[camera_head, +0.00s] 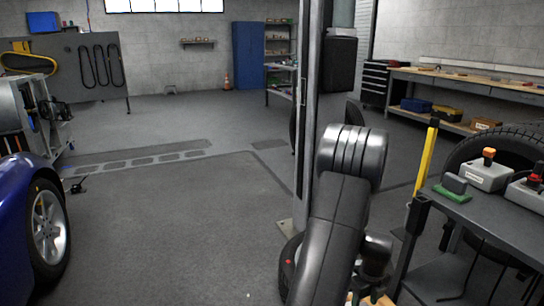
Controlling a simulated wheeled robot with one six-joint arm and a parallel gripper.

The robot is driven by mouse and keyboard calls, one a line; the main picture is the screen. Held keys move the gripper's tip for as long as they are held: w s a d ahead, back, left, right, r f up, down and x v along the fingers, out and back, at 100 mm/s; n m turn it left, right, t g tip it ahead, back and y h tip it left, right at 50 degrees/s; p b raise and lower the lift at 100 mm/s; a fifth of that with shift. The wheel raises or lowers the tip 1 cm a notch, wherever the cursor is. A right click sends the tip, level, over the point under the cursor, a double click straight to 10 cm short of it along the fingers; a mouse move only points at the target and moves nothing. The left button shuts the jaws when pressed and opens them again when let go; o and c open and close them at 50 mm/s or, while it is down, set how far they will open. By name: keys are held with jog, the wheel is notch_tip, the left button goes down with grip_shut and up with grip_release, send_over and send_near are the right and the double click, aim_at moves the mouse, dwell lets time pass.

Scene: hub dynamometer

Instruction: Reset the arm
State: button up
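My arm (335,220) rises from the bottom of the head view, right of centre, with its thick rounded joint uppermost. It stands in front of a grey lift post (313,110). My gripper's fingers cannot be made out; the arm's far end is hidden behind its own links or out of frame. I cannot see anything held.
At right, a dark cart (490,222) carries control boxes (487,174) close to my arm; a yellow post (424,170) stands at its corner. A tyre (288,264) lies by the lift post. A blue car (22,230) is at left. The middle floor is clear.

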notch_tip(320, 180, down, 6)
jog(key=shift+r+b, duration=0.1)
jog(key=shift+b, duration=0.55)
notch_tip(320, 180, up, 10)
jog(key=p, duration=0.3)
jog(key=w+a+r+m+t+y+p, duration=0.1)
jog(key=a+r+m+y+p, duration=0.4)
jog(key=a, duration=0.7)
jog(key=w+a+r+m+t+y+p, duration=0.1)
jog(key=a+r+m+y+p, duration=0.35)
jog(key=a, duration=0.75)
jog(key=w+a+r+m+t+p, duration=0.3)
jog(key=w+r+t+p, duration=0.2)
jog(key=r, duration=0.4)
jog(key=w+a+r+m+t+p, duration=0.2)
jog(key=w+r+t+p, duration=0.3)
jog(key=r, duration=0.5)
jog(key=shift+w+a+m+t+h+p, duration=0.45)
jog(key=shift+m+t, duration=0.4)
jog(key=shift+t, duration=0.15)
jog(key=shift+r, duration=0.15)
